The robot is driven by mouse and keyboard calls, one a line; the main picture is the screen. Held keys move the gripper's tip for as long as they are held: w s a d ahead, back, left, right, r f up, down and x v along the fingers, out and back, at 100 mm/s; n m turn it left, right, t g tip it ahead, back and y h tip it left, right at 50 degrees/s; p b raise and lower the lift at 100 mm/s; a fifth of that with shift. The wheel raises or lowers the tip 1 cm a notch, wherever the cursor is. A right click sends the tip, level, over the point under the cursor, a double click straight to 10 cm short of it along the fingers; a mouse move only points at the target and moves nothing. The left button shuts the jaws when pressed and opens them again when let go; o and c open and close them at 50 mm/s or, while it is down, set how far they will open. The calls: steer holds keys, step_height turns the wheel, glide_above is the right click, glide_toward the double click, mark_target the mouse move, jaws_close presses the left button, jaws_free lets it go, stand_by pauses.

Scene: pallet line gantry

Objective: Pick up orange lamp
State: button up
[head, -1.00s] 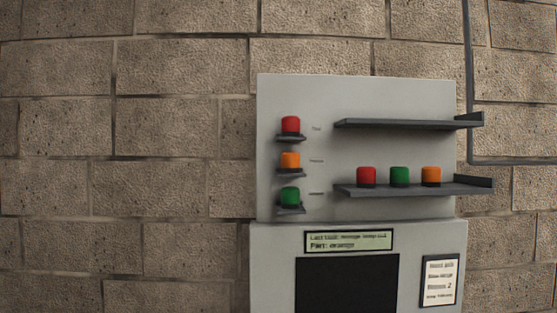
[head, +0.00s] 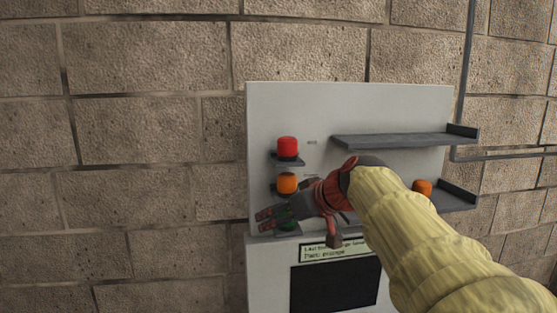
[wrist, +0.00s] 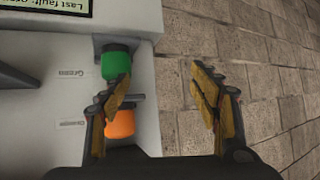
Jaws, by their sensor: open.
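An orange lamp (head: 287,183) sits on a small bracket at the panel's left side, between a red lamp (head: 287,147) above and a green lamp below. A second orange lamp (head: 422,188) stands on the lower right shelf, beside my arm. My gripper (head: 264,217) is at the left bracket column, just below the bracketed orange lamp, with its fingers over the green lamp. In the wrist view, my open fingers (wrist: 168,90) have empty space between them. One finger partly covers the bracketed orange lamp (wrist: 121,126); the green lamp (wrist: 114,64) is beyond it.
The upper right shelf (head: 395,142) is empty. My arm hides most of the lower shelf (head: 458,197). A fault display (head: 330,250) and dark screen (head: 335,285) are below. Open space lies left of the panel, before the block wall (head: 140,150).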

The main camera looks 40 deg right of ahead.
steer(key=t+p, duration=0.1)
steer(key=p, duration=0.3)
glide_toward(287, 180)
steer(key=shift+h, duration=0.4)
steer(key=x, duration=0.4)
steer(key=shift+w+d, duration=0.5)
steer(key=p+x, duration=0.2)
steer(key=x, duration=0.5)
steer(key=shift+w+f, duration=0.2)
steer(key=shift+f, duration=0.05)
steer(key=shift+s, duration=0.1)
steer(key=shift+c, duration=0.7)
steer(key=c, duration=1.1)
steer(key=shift+c, duration=0.3)
steer(key=shift+b, duration=0.45)
